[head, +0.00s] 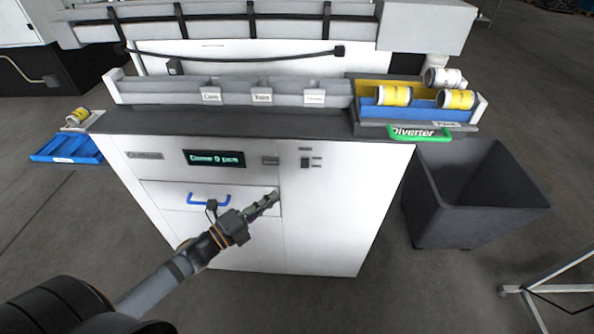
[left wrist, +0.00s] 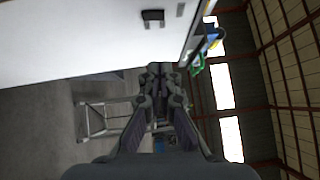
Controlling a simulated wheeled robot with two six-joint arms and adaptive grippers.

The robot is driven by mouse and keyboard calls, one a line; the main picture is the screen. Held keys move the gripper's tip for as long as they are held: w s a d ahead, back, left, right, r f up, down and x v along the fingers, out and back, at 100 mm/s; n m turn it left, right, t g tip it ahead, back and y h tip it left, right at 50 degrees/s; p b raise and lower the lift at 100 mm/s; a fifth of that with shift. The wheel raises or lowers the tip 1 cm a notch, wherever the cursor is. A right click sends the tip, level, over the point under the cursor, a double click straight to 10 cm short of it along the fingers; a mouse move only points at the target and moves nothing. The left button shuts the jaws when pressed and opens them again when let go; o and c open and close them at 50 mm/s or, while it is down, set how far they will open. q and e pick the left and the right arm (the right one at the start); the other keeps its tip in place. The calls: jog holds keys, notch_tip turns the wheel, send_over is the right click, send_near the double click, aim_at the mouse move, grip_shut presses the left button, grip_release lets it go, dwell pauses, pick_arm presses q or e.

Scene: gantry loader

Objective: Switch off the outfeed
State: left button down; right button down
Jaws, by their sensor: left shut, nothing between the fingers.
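The white machine cabinet (head: 335,215) has a front panel with a small, hard-to-read label (head: 145,156) at its left. A dark display (head: 214,158) reads "Done 0 pcs". Right of it are a small grey block (head: 270,160) and a small dark switch (head: 305,162); its position is too small to tell. A dark switch-like part also shows on the white face in the left wrist view (left wrist: 153,18). My left gripper (head: 272,196) is shut and empty, in front of the cabinet below the grey block. It also shows in the left wrist view (left wrist: 160,70). My right gripper is out of view.
A blue drawer handle (head: 209,200) is left of the gripper. A green diverter handle (head: 418,134) and a tray (head: 420,115) with several yellow-labelled cylinders are at the right. A dark bin (head: 475,200) stands right; a blue crate (head: 65,150) lies left.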

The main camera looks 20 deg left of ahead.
pick_arm(q)
jog(key=w+b, duration=0.1)
jog(key=p, duration=0.4)
send_near(305, 161)
jog(key=w+d, duration=0.4)
jog(key=shift+w+a+r, duration=0.1)
jog(key=shift+w+a, duration=0.2)
jog(key=shift+w, duration=0.35)
jog(key=shift+w+r, duration=0.2)
jog(key=shift+r, duration=0.1)
jog(key=shift+a+f, duration=0.1)
